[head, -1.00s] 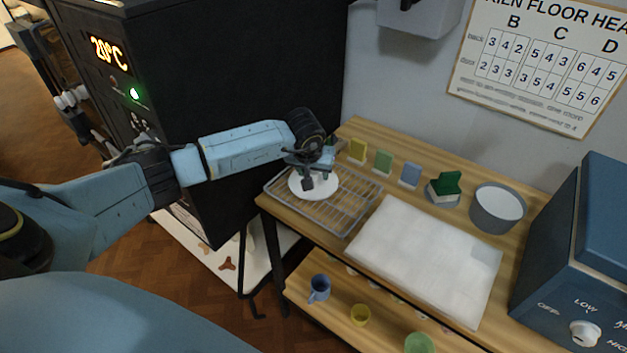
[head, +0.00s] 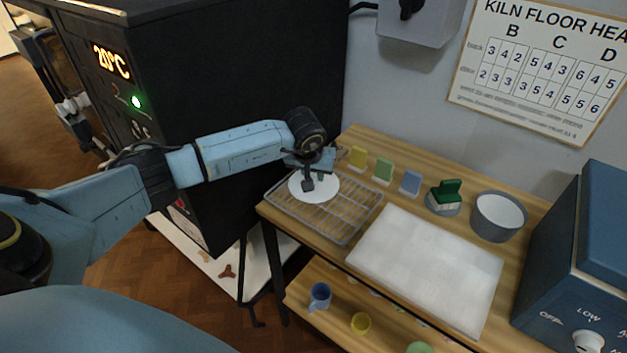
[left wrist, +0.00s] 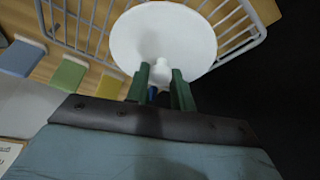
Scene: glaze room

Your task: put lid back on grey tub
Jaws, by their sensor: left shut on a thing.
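The lid (head: 326,188) is a round white disc lying on a wire rack (head: 350,222) at the left end of the bench. My left gripper (head: 308,182) reaches down over it from the left. In the left wrist view, my left gripper (left wrist: 165,90) has its green fingers shut on the lid's small knob; the white disc (left wrist: 165,35) lies beyond the fingers. The grey tub (head: 490,222) stands open at the back right of the bench, with a pale inside. My right gripper is not in view.
A white slab (head: 425,265) lies in front. A black kiln (head: 230,90) rises at left, a blue appliance (head: 585,270) at right. Cups (head: 320,296) sit below.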

